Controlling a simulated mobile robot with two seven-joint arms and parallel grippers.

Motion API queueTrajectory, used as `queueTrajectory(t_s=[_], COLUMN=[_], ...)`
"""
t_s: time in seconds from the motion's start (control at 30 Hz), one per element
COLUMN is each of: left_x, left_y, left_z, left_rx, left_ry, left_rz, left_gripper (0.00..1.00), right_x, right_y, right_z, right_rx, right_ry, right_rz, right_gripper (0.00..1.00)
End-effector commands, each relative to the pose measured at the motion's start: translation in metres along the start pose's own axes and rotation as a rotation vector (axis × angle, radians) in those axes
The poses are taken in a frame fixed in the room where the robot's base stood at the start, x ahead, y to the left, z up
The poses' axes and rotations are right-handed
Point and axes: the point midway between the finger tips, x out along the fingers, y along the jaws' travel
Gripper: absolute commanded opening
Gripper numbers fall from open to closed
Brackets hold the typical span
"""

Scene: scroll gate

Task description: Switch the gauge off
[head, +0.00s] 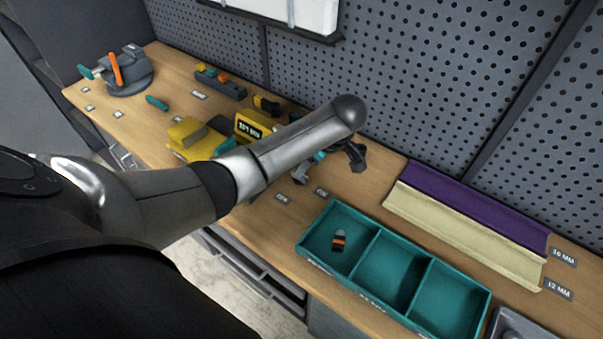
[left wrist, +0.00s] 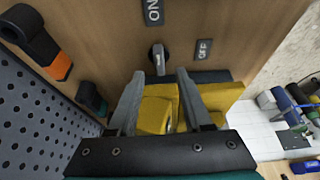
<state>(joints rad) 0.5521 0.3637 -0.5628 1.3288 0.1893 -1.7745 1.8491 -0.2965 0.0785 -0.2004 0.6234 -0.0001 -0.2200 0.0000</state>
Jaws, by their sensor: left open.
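The yellow gauge (head: 250,127) stands on the workbench in the head view, with a dark display showing light characters. A small grey switch lever (left wrist: 158,58) shows in the left wrist view, near an ON label (left wrist: 152,12) and an OFF label (left wrist: 204,49). I cannot tell for sure which way it is set. My left gripper (left wrist: 160,75) is open, its two fingertips on either side of the lever's line and apart from it in the picture. In the head view my left gripper (head: 303,172) is mostly hidden by my arm. My right gripper is not in view.
A teal bin (head: 355,215) with compartments holds a small dark-and-orange item. Purple and cream strips (head: 465,235) lie along the pegboard (head: 440,80). A vise (head: 125,75) stands at the far left. Yellow blocks (left wrist: 220,95) show behind the fingers in the left wrist view.

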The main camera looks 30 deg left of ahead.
Motion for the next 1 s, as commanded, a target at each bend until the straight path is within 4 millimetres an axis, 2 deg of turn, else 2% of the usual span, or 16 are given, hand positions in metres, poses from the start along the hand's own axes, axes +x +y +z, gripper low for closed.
queueTrajectory(t_s=[0.03, 0.1, 0.23, 0.4, 0.67, 1.0], left_x=[0.012, 0.024, 0.039, 0.048, 0.048, 0.048], left_y=[-0.001, -0.001, 0.000, 0.000, 0.000, 0.000], left_z=[0.000, 0.000, 0.000, 0.000, 0.000, 0.000], left_rx=[-0.001, 0.000, -0.001, -0.001, 0.000, 0.000], left_ry=[0.002, 0.002, 0.001, 0.001, 0.000, 0.000], left_rz=[-0.003, -0.003, -0.002, 0.000, 0.001, 0.001], left_gripper=[0.50, 0.50, 0.50, 0.50, 0.50, 0.13], right_x=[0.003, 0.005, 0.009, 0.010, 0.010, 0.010], right_y=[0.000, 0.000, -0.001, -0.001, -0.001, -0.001], right_z=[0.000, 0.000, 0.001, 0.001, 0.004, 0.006], right_rx=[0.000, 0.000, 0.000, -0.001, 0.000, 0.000], right_ry=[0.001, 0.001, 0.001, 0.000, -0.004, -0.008], right_rz=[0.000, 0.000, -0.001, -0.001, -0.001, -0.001], right_gripper=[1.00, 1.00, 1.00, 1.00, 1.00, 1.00])
